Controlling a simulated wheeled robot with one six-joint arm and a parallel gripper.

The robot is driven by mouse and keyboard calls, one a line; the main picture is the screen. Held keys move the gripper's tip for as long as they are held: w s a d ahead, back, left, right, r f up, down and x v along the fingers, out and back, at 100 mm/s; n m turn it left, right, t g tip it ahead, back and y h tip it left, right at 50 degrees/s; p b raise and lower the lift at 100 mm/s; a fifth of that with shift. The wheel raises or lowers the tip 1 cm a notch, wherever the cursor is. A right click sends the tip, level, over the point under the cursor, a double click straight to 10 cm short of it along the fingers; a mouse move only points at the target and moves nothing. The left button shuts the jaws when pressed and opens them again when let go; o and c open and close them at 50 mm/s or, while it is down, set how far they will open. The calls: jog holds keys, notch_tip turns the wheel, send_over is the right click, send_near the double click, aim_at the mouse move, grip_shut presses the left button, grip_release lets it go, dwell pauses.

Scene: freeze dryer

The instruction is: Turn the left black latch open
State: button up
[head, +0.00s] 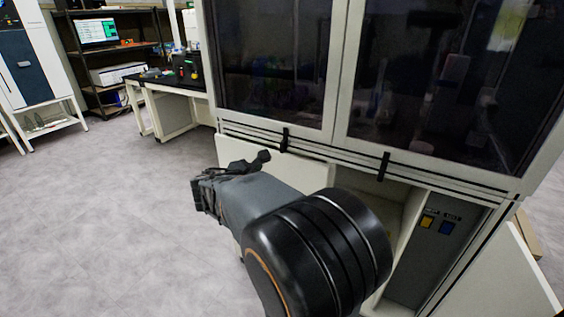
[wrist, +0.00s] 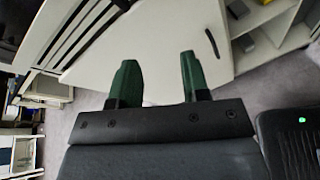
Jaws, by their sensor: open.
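The left black latch (head: 285,140) is a small, dark upright bar on the rail below the cabinet's left glass door. A matching right black latch (head: 384,166) sits farther right on the rail. In the head view my gripper (head: 252,162) is left of the left latch and apart from it. In the wrist view its two green fingers (wrist: 158,82) are spread with nothing between them. A small dark piece near the top edge of the wrist view may be a latch; I cannot tell which.
The white cabinet has dark glass doors (head: 275,55). Below, an open compartment has yellow and blue switches (head: 436,224). A white panel with a black handle (wrist: 212,42) lies beyond the fingers. A black-topped bench (head: 170,80) stands at back left. The grey floor is clear on the left.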

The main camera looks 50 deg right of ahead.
aim_at(281, 146)
jog(key=w+d+n+h+b, duration=0.1)
jog(key=w+d+n, duration=0.1)
jog(key=d, duration=0.3)
jog(key=w+d+n+t+h+b, duration=0.1)
jog(key=w+d, duration=0.2)
jog(key=d, duration=0.3)
jog(key=w+d+n+t+h+b, duration=0.1)
jog(key=w+d+n, duration=0.1)
jog(key=d, duration=0.3)
jog(key=shift+w+d+n, duration=0.3)
jog(key=shift+w+d, duration=0.1)
jog(key=shift+w, duration=0.05)
grip_shut()
